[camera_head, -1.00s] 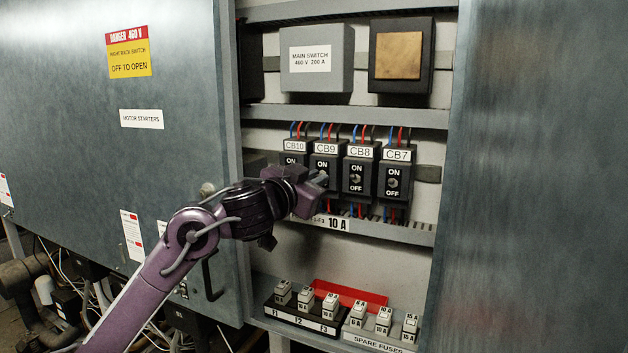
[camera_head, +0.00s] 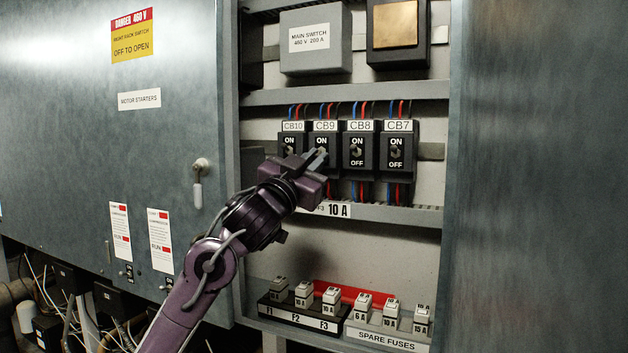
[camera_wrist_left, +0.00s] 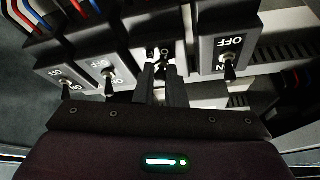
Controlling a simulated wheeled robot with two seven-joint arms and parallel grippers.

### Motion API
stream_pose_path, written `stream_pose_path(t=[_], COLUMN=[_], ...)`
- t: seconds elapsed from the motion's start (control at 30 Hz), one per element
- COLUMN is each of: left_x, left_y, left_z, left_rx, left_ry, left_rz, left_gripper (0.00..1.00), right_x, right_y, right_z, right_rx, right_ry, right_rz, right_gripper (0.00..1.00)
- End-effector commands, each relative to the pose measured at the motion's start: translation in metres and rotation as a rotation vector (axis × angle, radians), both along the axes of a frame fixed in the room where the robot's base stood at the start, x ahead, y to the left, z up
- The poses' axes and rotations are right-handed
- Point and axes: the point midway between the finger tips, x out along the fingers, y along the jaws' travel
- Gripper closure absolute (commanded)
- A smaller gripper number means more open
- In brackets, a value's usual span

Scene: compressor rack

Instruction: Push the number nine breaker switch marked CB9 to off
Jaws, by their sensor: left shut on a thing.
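The CB9 breaker (camera_head: 334,144) is a black box with a white label, second from the left in the row. ON shows above its switch; the lower part is covered by my gripper. My left gripper (camera_head: 319,158) reaches in from the lower left, its fingertips on the switch area below ON. In the left wrist view the narrow fingers (camera_wrist_left: 162,80) are shut on the CB9 switch at the picture's middle. Most of that small toggle is hidden between them, and I cannot tell its position. My right gripper is not in view.
CB10 (camera_head: 293,127) is close on the left, CB8 (camera_head: 360,147) close on the right, then CB7 (camera_head: 398,148). The main switch box (camera_head: 316,60) is above. Fuses stand below by a red tray (camera_head: 348,293). A cabinet door (camera_head: 120,190) flanks the left.

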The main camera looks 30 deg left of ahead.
Motion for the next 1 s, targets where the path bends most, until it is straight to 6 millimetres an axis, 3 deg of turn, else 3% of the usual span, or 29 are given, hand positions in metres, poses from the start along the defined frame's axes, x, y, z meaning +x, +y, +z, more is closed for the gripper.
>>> stream_pose_path(t=[0.37, 0.4, 0.53, 0.83, 1.0], left_x=[0.000, 0.000, 0.000, -0.002, -0.021], left_y=[0.000, 0.000, 0.000, 0.000, 0.001], left_z=[0.000, 0.000, 0.000, -0.002, -0.015], left_rx=[0.000, 0.000, 0.000, 0.001, 0.002], left_ry=[-0.012, -0.012, -0.011, -0.010, -0.011], left_rz=[0.001, 0.001, 0.001, 0.001, 0.001], left_gripper=[1.00, 0.84, 0.69, 0.69, 0.69], right_x=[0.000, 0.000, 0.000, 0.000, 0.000], right_y=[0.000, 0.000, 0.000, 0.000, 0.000], right_z=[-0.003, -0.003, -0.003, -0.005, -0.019], right_rx=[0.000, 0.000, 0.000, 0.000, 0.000], right_ry=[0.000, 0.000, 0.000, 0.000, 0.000], right_rz=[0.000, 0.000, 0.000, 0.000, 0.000], right_gripper=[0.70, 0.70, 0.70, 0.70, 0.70])
